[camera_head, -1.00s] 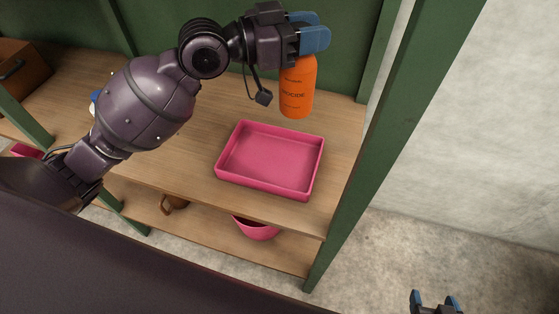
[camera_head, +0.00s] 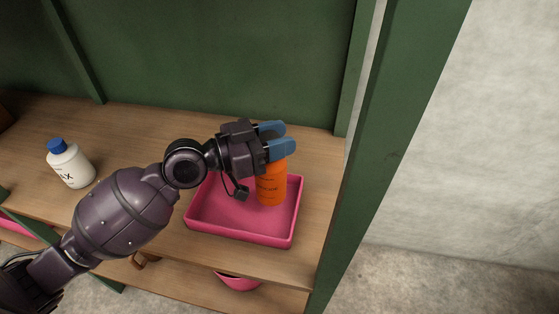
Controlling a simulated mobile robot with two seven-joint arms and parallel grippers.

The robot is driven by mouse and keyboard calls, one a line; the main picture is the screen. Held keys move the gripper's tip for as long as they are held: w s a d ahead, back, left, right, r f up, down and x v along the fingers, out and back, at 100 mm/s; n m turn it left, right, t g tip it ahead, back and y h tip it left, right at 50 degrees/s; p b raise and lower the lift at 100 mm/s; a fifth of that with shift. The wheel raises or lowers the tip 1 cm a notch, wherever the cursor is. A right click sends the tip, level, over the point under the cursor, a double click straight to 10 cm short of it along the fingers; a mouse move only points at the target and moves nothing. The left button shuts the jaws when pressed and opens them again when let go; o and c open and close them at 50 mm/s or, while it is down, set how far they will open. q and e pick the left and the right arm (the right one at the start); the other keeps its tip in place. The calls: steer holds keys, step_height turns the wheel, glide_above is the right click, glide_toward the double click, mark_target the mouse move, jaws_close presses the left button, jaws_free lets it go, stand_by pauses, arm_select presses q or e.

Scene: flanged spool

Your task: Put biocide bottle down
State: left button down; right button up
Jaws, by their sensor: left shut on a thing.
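The orange biocide bottle (camera_head: 271,188) is upright at the pink tray, on the wooden shelf. My left gripper (camera_head: 276,142) is shut on the bottle's top, its blue fingers around the cap area, which they hide. The bottle's base appears inside the pink tray (camera_head: 240,234); I cannot tell whether it touches the tray floor. My arm hides the tray's back left part. My right gripper is not in view.
A white bottle with a blue cap (camera_head: 70,164) stands on the shelf (camera_head: 115,130) at the left. A green post (camera_head: 380,150) rises at the right of the tray. A pink container (camera_head: 238,283) sits on the lower shelf.

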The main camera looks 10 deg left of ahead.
mark_target(278, 163)
arm_select(q)
steer(key=shift+f, duration=0.2)
step_height(278, 163, down, 6)
steer(key=shift+r+b, duration=0.2)
steer(key=shift+b, duration=0.85)
steer(key=shift+r, duration=0.1)
steer(key=c, duration=1.2)
jaws_free()
steer(key=shift+f, duration=0.3)
steer(key=o, duration=0.5)
steer(key=shift+r, duration=0.1)
